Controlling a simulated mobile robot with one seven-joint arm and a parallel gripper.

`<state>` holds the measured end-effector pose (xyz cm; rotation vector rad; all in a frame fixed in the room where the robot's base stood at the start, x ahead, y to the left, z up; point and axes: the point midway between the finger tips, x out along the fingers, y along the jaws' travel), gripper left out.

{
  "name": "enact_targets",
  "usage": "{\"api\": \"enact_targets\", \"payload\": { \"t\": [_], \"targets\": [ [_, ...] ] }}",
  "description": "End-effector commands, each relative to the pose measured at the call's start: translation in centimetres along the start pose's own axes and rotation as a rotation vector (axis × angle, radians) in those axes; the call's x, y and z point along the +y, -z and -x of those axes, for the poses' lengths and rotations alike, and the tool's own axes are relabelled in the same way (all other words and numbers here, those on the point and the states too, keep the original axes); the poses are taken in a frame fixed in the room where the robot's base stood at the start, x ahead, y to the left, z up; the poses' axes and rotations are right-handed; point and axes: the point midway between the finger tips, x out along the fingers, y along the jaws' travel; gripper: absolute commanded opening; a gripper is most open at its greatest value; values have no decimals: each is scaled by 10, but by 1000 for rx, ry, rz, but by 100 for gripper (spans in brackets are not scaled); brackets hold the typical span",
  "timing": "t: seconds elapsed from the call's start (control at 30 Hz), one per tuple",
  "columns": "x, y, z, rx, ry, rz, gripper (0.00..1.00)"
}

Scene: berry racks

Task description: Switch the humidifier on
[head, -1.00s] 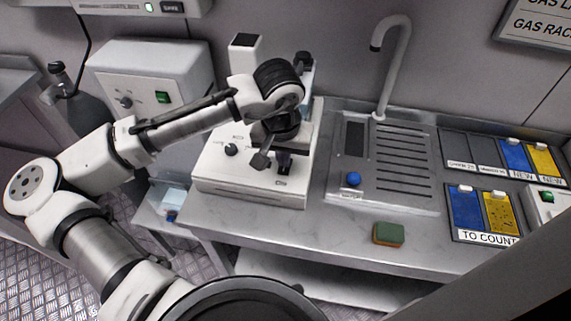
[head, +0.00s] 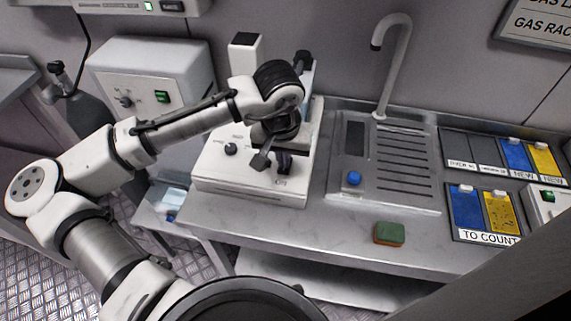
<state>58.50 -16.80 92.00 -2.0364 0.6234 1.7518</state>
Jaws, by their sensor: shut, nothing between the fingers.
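No label in view names a humidifier, so I cannot tell for certain which device it is. A pale box (head: 125,72) at the back left has a dark knob (head: 125,101) and a green switch (head: 162,96) on its front. A smaller white device (head: 538,212) with a green switch (head: 547,196) is cut off at the right edge. The position of either switch is too small to tell. My gripper (head: 272,162) is shut and empty, over the white microscope-like instrument (head: 240,185), apart from both switches. My wrist hides part of that instrument.
A steel sink drainer (head: 390,205) with a curved tap (head: 400,45) is right of the instrument. A green and brown sponge (head: 389,233) lies near the bench's front edge. Blue and yellow cards (head: 465,207) lie in trays at right. A dark bottle (head: 88,115) stands at left.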

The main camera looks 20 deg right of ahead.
Motion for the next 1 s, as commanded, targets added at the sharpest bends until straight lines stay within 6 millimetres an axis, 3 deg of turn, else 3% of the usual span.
{"api": "enact_targets", "payload": {
  "t": [1.0],
  "targets": [
    [0,-2,-13,0,0,0,0]
  ]
}}
